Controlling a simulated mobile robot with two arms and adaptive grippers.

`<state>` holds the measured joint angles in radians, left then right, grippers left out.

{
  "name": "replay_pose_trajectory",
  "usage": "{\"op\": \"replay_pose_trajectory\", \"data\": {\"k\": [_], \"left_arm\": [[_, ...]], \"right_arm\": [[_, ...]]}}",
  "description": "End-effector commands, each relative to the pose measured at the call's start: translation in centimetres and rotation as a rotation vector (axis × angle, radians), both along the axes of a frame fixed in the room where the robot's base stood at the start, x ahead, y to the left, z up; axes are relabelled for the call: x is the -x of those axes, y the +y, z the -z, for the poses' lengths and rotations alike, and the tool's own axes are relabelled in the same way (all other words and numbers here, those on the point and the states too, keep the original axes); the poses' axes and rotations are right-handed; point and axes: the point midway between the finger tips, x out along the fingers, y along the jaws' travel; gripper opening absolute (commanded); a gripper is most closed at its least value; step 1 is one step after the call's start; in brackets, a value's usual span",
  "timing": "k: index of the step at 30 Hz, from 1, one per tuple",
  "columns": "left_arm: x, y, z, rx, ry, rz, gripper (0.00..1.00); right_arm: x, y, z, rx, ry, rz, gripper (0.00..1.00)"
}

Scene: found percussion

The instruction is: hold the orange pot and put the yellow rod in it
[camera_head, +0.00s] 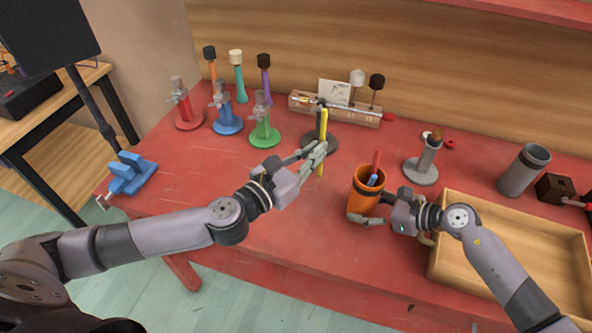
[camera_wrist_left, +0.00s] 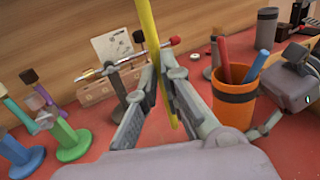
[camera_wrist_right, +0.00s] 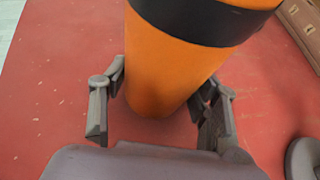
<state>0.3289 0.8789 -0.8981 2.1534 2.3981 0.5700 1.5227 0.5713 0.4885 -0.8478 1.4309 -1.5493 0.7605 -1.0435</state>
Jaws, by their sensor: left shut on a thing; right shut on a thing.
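My right gripper (camera_head: 374,207) is shut around the pot's lower body; the pot fills the right wrist view (camera_wrist_right: 175,60). My left gripper (camera_head: 320,150) is shut on the yellow rod (camera_head: 323,128) and holds it nearly upright, left of and behind the pot. The left wrist view shows the rod (camera_wrist_left: 154,45) between the fingers and the pot (camera_wrist_left: 234,103) to their right.
Red, blue and green stands (camera_head: 264,128) are at the back left. A wooden rack (camera_head: 340,109) is at the back. A grey stand (camera_head: 421,168), a grey cup (camera_head: 524,172) and a shallow wooden tray (camera_head: 437,262) are on the right.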

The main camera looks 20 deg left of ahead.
Motion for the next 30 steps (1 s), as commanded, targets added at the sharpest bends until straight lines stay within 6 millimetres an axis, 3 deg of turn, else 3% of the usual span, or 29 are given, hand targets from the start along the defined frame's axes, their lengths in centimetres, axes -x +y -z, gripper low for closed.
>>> {"op": "replay_pose_trajectory", "data": {"k": [12, 20, 30], "left_arm": [[-5.3, -1.5, -4.4, -0.004, -0.007, 0.187, 0.0], [-6.6, -2.8, -6.2, -0.003, -0.006, 0.285, 0.0], [-6.8, -5.0, -7.4, 0.002, 0.001, 0.427, 0.0]], "right_arm": [[0.0, 0.0, 0.1, 0.001, 0.002, 0.0, 0.4], [0.0, 0.0, 0.1, 0.001, 0.002, 0.0, 0.4], [0.1, 0.0, 0.1, 0.001, 0.002, 0.0, 0.4]]}}
